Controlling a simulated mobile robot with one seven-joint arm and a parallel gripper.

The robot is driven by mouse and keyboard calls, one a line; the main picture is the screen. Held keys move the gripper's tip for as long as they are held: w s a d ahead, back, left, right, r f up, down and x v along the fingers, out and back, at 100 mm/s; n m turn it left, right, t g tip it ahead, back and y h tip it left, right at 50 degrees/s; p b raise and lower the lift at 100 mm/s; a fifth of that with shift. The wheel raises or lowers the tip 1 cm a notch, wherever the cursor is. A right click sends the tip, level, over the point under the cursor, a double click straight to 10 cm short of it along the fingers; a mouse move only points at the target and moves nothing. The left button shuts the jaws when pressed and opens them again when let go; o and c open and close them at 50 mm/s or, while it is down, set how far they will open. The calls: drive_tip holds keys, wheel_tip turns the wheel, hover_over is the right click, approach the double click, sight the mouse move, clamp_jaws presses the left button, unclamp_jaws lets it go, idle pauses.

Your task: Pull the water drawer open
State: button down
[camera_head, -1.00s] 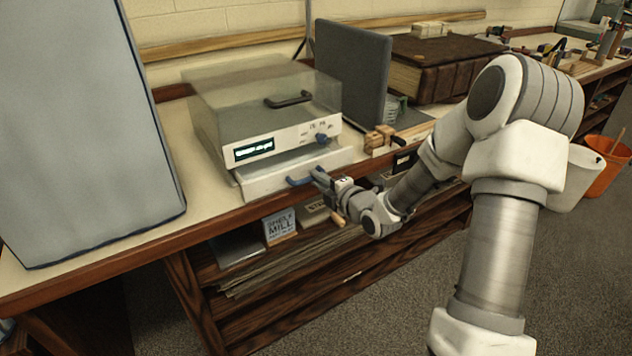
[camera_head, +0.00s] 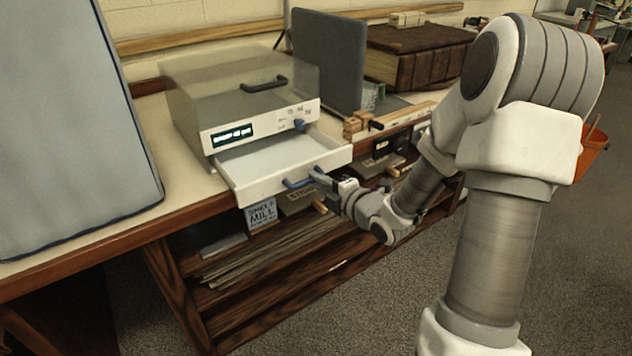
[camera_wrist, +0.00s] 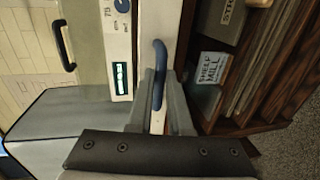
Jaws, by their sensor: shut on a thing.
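The white water drawer (camera_head: 258,165) stands pulled out from the front of a grey machine (camera_head: 215,95) on the bench, and its shallow inside shows. Its blue handle (camera_head: 297,183) is on the drawer's front face. My gripper (camera_head: 316,177) reaches the handle from the right and is shut on it. In the wrist view the blue handle (camera_wrist: 159,62) runs between the two grey fingers (camera_wrist: 158,92). The finger contact itself is partly hidden in the head view.
A large grey panel-sided box (camera_head: 75,130) stands at the left on the bench. A dark upright board (camera_head: 330,60) and a brown book (camera_head: 420,55) are at the back right. Small wooden blocks (camera_head: 357,124) lie right of the drawer. Shelves with papers (camera_head: 250,255) are below.

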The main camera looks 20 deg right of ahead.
idle(0.3)
drive_tip(key=c, duration=0.8)
unclamp_jaws()
drive_tip(key=shift+c, duration=0.2)
drive_tip(key=shift+s, duration=0.1)
drive_tip(key=p+v, duration=1.5)
drive_tip(key=v, duration=0.2)
drive_tip(key=shift+p, duration=0.35)
drive_tip(key=shift+d, duration=0.1)
